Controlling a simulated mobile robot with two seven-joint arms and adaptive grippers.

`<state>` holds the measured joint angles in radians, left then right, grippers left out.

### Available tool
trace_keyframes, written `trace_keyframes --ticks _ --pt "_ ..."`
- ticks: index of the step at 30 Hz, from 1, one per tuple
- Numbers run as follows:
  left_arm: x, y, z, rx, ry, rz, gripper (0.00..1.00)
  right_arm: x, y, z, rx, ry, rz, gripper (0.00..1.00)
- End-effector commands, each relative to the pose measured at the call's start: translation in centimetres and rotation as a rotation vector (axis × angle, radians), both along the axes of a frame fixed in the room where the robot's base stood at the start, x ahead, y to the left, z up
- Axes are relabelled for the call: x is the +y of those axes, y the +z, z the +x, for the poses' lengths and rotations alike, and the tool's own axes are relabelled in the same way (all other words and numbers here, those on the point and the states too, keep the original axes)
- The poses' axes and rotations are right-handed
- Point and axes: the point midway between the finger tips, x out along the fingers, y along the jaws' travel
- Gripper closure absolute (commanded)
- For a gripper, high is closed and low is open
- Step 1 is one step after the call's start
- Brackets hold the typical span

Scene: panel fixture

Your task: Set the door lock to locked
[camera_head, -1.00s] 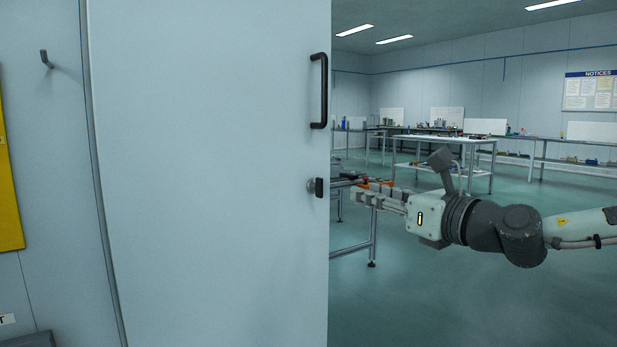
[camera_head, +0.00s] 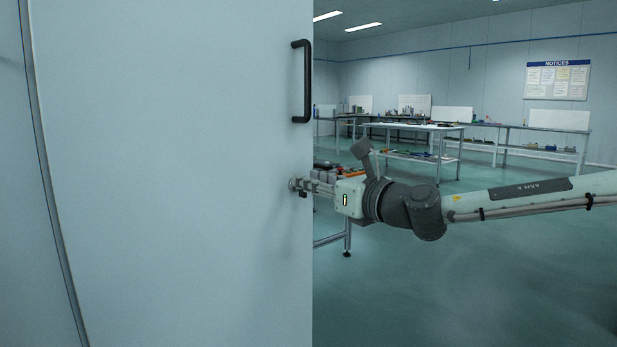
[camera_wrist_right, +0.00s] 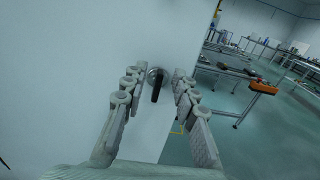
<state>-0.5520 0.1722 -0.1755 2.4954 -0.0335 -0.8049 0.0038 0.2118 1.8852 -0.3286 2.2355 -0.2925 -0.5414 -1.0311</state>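The pale door (camera_head: 180,170) fills the left of the head view, with a black pull handle (camera_head: 304,82) near its right edge. Below the handle is the door lock (camera_head: 303,193), a small black turn piece on a round metal base, partly hidden by my right gripper (camera_head: 304,187). In the right wrist view the lock's turn piece (camera_wrist_right: 156,92) looks roughly upright. The right gripper (camera_wrist_right: 157,80) is open, with one finger on each side of the turn piece. Small gaps show, so contact cannot be told. My left gripper is not in view.
Right of the door edge the room is open, with clear floor (camera_head: 480,280). A bench with an orange item (camera_wrist_right: 263,88) stands behind the door edge. More tables (camera_head: 415,128) and a notice board (camera_head: 558,80) are farther back.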

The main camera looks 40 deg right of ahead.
Motion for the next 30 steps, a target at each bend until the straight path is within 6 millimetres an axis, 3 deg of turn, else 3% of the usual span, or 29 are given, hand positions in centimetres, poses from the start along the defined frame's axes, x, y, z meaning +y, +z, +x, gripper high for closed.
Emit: trace_keyframes --ticks 17,24,30 --pt "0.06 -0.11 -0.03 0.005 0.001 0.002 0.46 0.04 -0.02 1.18 -0.001 -0.001 0.002 0.72" --pt "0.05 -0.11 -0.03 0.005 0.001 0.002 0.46 0.05 -0.02 1.17 -0.001 -0.001 0.002 1.0" --pt "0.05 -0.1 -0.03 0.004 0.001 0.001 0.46 0.05 -0.01 1.16 -0.001 -0.001 0.002 1.0"
